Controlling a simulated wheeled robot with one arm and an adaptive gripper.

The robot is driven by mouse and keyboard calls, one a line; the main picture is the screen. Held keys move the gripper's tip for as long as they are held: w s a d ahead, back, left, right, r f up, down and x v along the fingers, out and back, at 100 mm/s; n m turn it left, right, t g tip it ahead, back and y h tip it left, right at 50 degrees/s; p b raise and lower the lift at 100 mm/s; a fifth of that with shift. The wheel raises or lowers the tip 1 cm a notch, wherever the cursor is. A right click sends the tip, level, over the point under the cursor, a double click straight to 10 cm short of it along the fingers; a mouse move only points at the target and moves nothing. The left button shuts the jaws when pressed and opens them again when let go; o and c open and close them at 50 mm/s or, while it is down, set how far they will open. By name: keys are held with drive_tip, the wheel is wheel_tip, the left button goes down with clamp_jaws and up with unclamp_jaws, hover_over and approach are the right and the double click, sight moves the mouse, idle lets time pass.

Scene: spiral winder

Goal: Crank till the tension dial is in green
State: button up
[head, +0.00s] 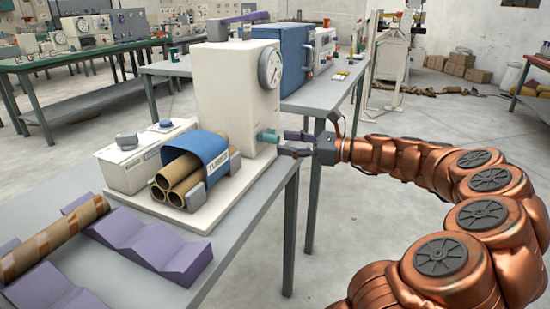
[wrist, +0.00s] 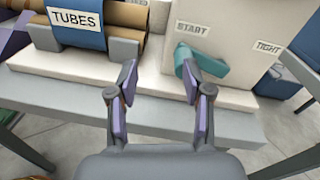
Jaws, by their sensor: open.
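The cream winder housing (head: 222,100) stands on the near table. Its round tension dial (head: 271,68) faces right; the needle and any green band are too small to read. A teal crank (head: 268,136) sticks out low on the housing. In the wrist view the teal crank (wrist: 208,70) lies below a START label, with a TIGHT label farther right. My gripper (head: 283,143) is open and empty beside the crank. In the wrist view my gripper (wrist: 158,70) has its fingers apart; the right fingertip overlaps the crank's left end, and I cannot tell whether they touch.
A blue TUBES holder (head: 210,156) with cardboard tubes sits left of the crank. Purple V-blocks (head: 138,240) and a long tube (head: 50,240) lie on the near table (head: 245,222). A blue machine (head: 284,55) stands on the table behind. The floor right of the table is open.

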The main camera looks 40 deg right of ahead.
sight(279, 140)
drive_tip(key=shift+m+t+h, duration=0.5)
drive_tip(key=shift+m+t, duration=0.2)
drive_tip(key=shift+m, duration=0.1)
drive_tip(key=w+b, duration=0.1)
drive_tip(key=w, duration=0.2)
drive_tip(key=w+f+b, duration=0.1)
drive_tip(key=w, duration=0.2)
drive_tip(key=shift+a+f, duration=0.1)
drive_tip(key=shift+a, duration=0.05)
clamp_jaws()
